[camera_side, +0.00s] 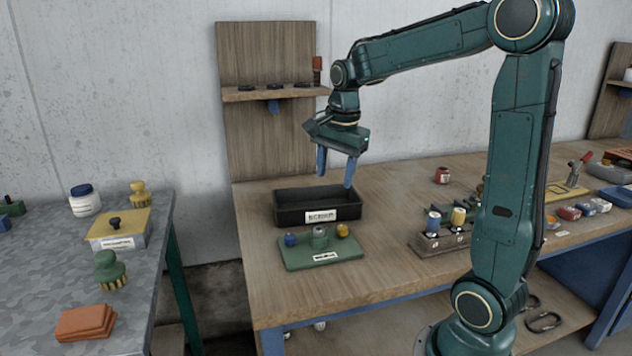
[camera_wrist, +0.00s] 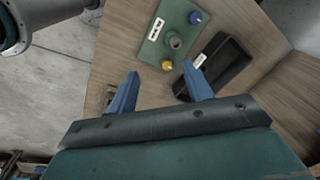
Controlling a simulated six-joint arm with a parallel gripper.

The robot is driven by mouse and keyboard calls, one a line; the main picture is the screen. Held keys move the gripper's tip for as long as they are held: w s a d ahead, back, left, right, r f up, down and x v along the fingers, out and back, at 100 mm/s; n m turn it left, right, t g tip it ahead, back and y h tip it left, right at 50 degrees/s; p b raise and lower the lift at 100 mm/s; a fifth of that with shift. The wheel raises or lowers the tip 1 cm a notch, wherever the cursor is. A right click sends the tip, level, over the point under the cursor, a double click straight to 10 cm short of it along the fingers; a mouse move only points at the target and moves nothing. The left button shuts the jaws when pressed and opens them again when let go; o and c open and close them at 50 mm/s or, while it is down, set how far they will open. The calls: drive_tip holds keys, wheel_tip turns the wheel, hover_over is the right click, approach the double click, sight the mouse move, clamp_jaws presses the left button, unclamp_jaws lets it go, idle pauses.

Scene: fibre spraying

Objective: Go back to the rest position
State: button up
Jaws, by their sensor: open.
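My gripper (camera_side: 336,172) has two blue fingers, spread apart with nothing between them. It hangs above the black bin (camera_side: 290,213), which has a white label on its front. In the wrist view my gripper (camera_wrist: 162,90) shows its fingers apart over the wooden table, with the bin (camera_wrist: 238,66) by the right finger. The bin looks empty in the parts that show. A green plate (camera_side: 300,262) lies in front of the bin and carries a blue, a grey and a yellow piece. The plate also shows in the wrist view (camera_wrist: 150,52).
A wooden back panel with a shelf (camera_side: 240,95) stands behind the bin. A brown block (camera_side: 432,246) with small spools is right of the plate. A metal table (camera_side: 45,270) at left holds a yellow-lidded box (camera_side: 118,228), brushes and orange slabs. Bare wood lies around the plate.

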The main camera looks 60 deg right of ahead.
drive_tip(key=s+a+n+t, duration=0.4)
drive_tip(key=s+a+n, duration=1.1)
drive_tip(key=n, duration=0.3)
drive_tip(key=shift+a+r+n+y, duration=0.4)
drive_tip(key=shift+a+r, duration=0.05)
drive_tip(key=shift+a, duration=0.05)
drive_tip(key=shift+w, duration=0.1)
